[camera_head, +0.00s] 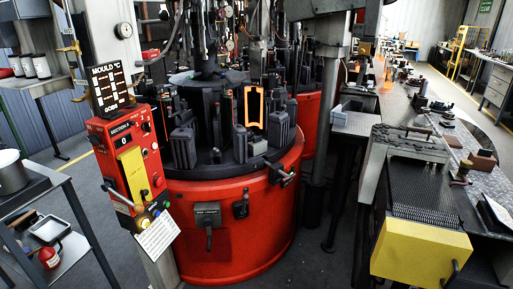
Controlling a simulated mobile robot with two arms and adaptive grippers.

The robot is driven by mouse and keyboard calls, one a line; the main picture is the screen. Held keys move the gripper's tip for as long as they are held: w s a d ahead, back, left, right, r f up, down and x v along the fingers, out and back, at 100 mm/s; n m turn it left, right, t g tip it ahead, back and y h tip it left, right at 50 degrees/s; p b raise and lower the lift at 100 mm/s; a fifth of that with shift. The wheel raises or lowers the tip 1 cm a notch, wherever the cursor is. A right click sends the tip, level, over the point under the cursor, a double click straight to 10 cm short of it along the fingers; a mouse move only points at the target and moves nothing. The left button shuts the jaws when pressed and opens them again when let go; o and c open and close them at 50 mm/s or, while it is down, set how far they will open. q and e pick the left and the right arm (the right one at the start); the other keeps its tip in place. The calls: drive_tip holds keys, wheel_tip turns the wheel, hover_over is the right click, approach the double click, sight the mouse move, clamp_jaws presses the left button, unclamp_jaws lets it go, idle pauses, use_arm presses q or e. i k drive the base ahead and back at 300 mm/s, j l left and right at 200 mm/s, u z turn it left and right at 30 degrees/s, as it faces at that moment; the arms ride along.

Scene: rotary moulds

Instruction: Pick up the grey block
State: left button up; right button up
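A small grey block (258,146) sits on the dark top of the round red rotary machine (235,220), near its front right rim. It stands just below and in front of a mould with a glowing orange outline (246,107). Dark mould halves stand close on both sides of it. Neither of my grippers shows in the head view.
A red control panel (130,165) with a mould temperature display (110,88) stands at the machine's left front. A bench with a yellow box (420,252) is at right. A cart (45,195) stands at left.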

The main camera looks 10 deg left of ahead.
sight(259, 145)
drive_tip(key=i+l+z, duration=0.1)
drive_tip(key=i, duration=0.4)
drive_tip(key=i+l+z, duration=0.1)
drive_tip(key=i, duration=0.4)
